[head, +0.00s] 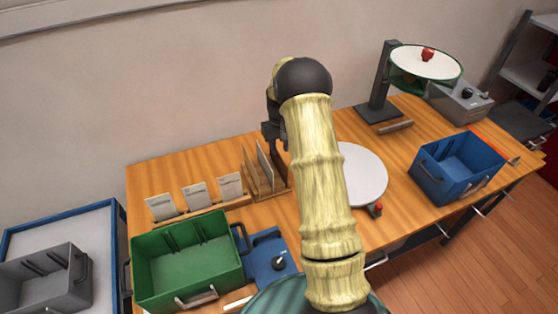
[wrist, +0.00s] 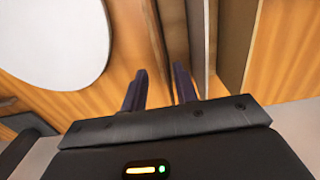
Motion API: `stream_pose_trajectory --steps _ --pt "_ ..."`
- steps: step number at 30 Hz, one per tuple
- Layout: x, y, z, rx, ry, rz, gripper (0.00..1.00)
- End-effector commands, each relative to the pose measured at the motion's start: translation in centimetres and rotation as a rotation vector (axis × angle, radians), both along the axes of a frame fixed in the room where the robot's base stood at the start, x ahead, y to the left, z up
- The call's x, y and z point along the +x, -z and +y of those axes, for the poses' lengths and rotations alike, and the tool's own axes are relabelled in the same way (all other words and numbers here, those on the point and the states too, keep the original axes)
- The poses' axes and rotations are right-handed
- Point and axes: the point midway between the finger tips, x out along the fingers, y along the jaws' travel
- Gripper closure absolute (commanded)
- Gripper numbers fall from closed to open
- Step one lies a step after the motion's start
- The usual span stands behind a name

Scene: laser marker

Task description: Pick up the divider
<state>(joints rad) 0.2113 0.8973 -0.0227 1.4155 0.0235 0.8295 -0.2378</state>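A narrow wooden rack (head: 284,189) stands near the middle of the bench and holds thin upright panels. A pale, thin panel (head: 265,162) in it looks like the divider. My gripper (head: 276,146) is at the rack's upper right side, partly hidden by my arm. In the wrist view my gripper (wrist: 160,90) has its two dark fingers apart. A thin panel edge (wrist: 152,35) runs toward the gap between the fingers, and a taller wooden panel (wrist: 234,45) stands to the right. I cannot tell whether the fingers touch any panel.
A white round disc (head: 364,176) lies right of the rack. A green bin (head: 187,240) and small white cards (head: 195,196) are at left. A blue bin (head: 425,178) and a stand with a round top (head: 376,108) are at right.

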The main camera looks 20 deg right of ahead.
Motion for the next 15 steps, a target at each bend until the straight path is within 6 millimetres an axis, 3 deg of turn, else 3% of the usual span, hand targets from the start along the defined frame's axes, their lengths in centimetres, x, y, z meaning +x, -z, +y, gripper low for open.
stream_pose_trajectory --steps 5,15 --pt "0.0 1.5 0.2 0.000 -0.004 0.000 0.71" --pt "0.0 1.7 0.0 0.000 0.000 0.000 0.71"
